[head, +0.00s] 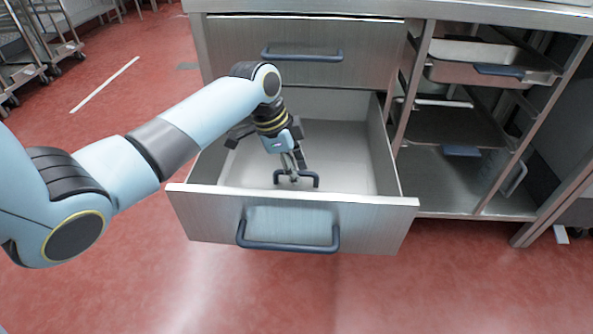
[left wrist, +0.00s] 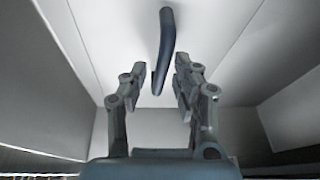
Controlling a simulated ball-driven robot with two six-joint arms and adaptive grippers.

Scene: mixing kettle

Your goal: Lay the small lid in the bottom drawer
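The bottom drawer (head: 385,204) is pulled out, with its blue bar handle at the front. My left gripper (head: 289,170) reaches down inside it, at a small dark blue handle (head: 312,179) that looks like the small lid's. The lid's plate is hard to tell from the pale drawer floor. In the left wrist view the dark handle (left wrist: 166,35) runs between the fingers of my left gripper (left wrist: 155,75), with gaps on both sides. The fingers are open. Whether the lid lies flat on the floor is unclear. My right gripper is out of view.
A shut drawer (head: 300,68) with a blue handle is above the open one. To the right, open shelves hold metal trays (head: 470,68) with blue handles. The red floor in front is clear. Wheeled racks (head: 40,50) stand at the far left.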

